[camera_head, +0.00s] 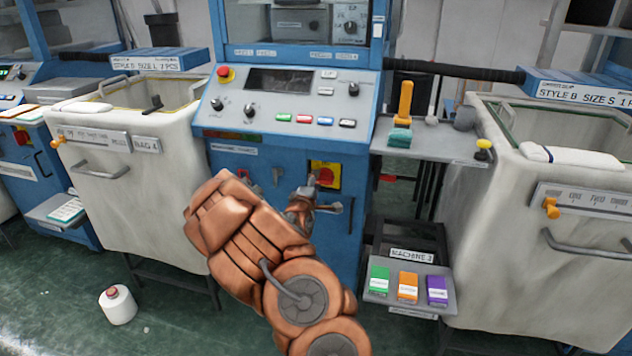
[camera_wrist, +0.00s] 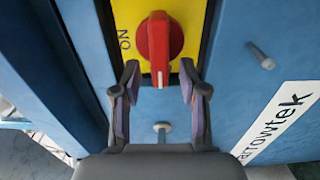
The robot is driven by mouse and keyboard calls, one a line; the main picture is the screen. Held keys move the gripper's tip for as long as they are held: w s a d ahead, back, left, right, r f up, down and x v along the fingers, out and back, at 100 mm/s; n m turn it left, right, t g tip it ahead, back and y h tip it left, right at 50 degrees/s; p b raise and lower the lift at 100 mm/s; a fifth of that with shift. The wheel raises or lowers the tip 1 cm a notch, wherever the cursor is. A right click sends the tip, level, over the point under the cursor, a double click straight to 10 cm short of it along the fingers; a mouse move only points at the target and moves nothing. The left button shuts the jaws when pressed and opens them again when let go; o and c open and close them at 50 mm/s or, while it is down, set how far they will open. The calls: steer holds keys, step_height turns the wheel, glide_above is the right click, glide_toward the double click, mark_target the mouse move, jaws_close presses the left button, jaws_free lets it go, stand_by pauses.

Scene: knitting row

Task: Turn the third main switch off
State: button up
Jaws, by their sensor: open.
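The main switch is a red rotary knob (camera_wrist: 158,47) on a yellow plate (camera_wrist: 190,20), with the word ON printed left of it in the wrist view. Its grip bar points toward my gripper. In the head view the yellow plate (camera_head: 331,170) is on the front of the blue machine (camera_head: 230,165), with the red knob partly hidden by my gripper (camera_head: 316,200). In the wrist view my gripper (camera_wrist: 159,78) is open, its fingertips on either side of the knob's lower end, with gaps visible. Whether they touch the knob's depth cannot be told.
Cream fabric bins (camera_head: 150,180) and (camera_head: 520,200) stand left and right of the machine. A small shelf (camera_head: 390,295) with coloured boxes is at lower right. A white cone (camera_head: 118,305) stands on the green floor. Bolts (camera_wrist: 263,60) stick out near the switch.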

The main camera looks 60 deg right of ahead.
steer(key=v, duration=0.6)
steer(key=shift+a, duration=0.1)
stand_by(0.6)
